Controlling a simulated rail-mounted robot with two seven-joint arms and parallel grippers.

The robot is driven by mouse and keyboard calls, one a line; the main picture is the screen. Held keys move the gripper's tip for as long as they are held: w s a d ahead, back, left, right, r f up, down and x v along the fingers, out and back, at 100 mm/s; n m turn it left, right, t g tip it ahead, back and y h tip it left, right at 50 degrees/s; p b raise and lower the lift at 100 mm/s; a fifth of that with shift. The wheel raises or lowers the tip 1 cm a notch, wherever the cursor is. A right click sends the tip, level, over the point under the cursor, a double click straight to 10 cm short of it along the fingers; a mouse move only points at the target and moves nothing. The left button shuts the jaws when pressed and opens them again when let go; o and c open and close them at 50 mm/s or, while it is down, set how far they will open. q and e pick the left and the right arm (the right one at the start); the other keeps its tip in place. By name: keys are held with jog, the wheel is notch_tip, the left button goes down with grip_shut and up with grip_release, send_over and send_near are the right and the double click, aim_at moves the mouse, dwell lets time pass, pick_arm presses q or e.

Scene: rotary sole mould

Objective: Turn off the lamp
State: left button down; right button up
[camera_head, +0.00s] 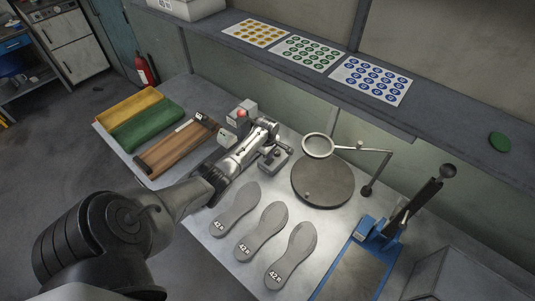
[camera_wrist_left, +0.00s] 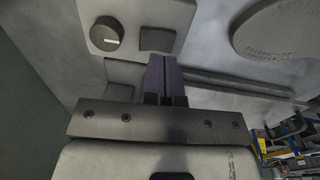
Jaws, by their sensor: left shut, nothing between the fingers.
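A ring-shaped magnifier lamp (camera_head: 317,146) on a jointed arm stands over a dark round plate (camera_head: 322,188); I cannot tell whether it is lit. A small grey box with a red dome (camera_head: 241,113) stands behind my left gripper (camera_head: 268,128). A low grey block with a small lever or knob (camera_head: 275,158) lies just right of the gripper. In the left wrist view, the left gripper (camera_wrist_left: 161,65) is shut and empty. A dark round knob (camera_wrist_left: 107,33) on a pale panel is up and left of its fingertips, and a dark square (camera_wrist_left: 157,39) is just beyond them. My right gripper is not in view.
Several grey soles (camera_head: 264,232) lie in front of the round plate. A blue lever press (camera_head: 375,235) stands at the right. A shelf (camera_head: 430,120) with sticker sheets runs behind.

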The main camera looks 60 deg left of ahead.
aim_at(267, 162)
pick_arm(q)
notch_tip(267, 162, up, 11)
jog(key=shift+s+p, duration=0.2)
jog(key=shift+p, duration=0.1)
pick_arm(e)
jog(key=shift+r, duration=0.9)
pick_arm(q)
jog(key=shift+f, duration=0.1)
